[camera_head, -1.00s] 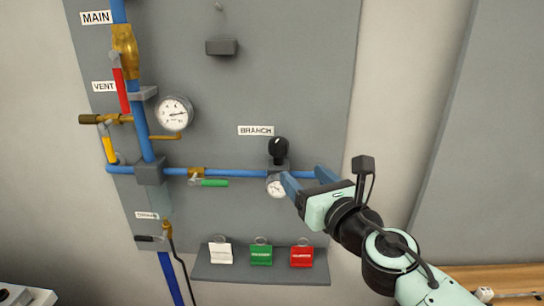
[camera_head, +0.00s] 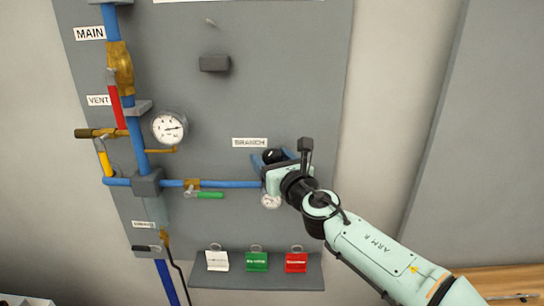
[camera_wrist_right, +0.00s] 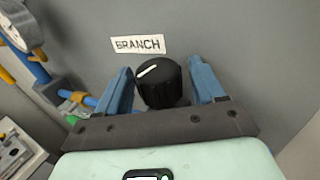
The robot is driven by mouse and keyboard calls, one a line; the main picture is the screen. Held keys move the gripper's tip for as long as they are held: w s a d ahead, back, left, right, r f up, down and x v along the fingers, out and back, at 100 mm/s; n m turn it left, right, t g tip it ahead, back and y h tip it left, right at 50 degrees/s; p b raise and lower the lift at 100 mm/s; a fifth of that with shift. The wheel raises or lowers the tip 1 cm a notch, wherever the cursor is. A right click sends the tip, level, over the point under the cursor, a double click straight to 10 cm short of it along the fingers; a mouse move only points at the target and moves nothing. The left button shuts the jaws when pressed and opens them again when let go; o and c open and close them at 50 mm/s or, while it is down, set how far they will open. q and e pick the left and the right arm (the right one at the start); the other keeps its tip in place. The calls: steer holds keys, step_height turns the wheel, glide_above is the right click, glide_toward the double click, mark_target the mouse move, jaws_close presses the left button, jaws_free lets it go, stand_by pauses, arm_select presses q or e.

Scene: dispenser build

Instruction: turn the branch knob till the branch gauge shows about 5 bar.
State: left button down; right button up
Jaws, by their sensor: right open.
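The black branch knob (camera_wrist_right: 160,82) with a white pointer line stands between the two blue fingers of my right gripper (camera_wrist_right: 164,85) in the right wrist view. The fingers are open, one on each side, with a gap visible to the knob. In the head view the knob (camera_head: 272,156) is partly covered by my right gripper (camera_head: 268,160), below the BRANCH label (camera_head: 250,142). The branch gauge (camera_head: 271,201) is just below the gripper, partly hidden, and its reading is too small to tell. My left gripper is not in view.
A larger gauge (camera_head: 170,128) sits by the blue main pipe at left. A green-handled valve (camera_head: 209,195) is on the branch pipe. White, green and red tags (camera_head: 257,261) stand on a shelf below. The panel above the knob is mostly clear.

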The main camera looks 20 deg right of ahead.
steer(key=c, duration=0.9)
steer(key=shift+c, duration=0.2)
